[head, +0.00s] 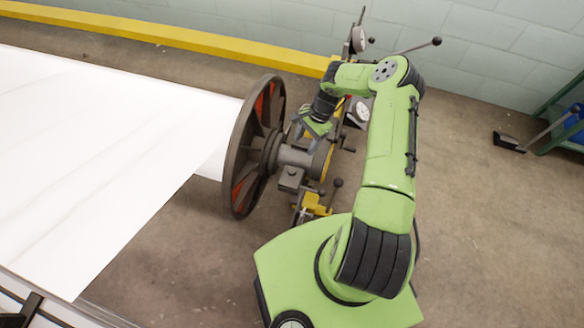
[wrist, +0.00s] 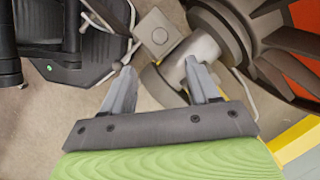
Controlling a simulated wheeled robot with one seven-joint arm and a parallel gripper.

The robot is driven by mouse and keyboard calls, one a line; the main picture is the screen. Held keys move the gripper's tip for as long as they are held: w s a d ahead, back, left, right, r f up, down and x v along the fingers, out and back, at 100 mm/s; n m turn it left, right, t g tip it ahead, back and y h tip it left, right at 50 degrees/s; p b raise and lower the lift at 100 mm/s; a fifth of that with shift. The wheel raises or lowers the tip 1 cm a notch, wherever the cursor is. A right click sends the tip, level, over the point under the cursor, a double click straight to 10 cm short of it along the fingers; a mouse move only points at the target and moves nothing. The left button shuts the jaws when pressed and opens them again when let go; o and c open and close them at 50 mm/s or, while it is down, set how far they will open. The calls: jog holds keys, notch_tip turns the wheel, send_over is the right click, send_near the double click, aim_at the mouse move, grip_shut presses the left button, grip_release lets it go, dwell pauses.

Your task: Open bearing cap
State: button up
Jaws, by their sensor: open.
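A grey bearing (head: 290,179) sits under the dark shaft (head: 298,157) beside the big spoked wheel in the head view. In the wrist view a square grey block with a round mark (wrist: 157,32) and a curved grey piece (wrist: 157,86) lie just beyond my fingers; I cannot tell for certain which of them is the bearing cap. My gripper (head: 306,128) is above the shaft, pointing down beside the wheel. In the wrist view my gripper (wrist: 160,68) is open, with its two grey fingers apart and nothing held between them. Contact with the curved piece cannot be told.
The large wheel (head: 250,147) stands close on the left, with a white sheet (head: 90,150) behind it. Levers and a dial (head: 361,111) rise near my arm. A yellow beam (head: 170,32) runs along the wall. The floor (head: 480,220) at right is mostly clear.

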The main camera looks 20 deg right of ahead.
aim_at(292, 171)
jog(key=b+x, duration=0.3)
jog(key=x, duration=1.1)
jog(key=shift+f, duration=0.1)
grip_shut()
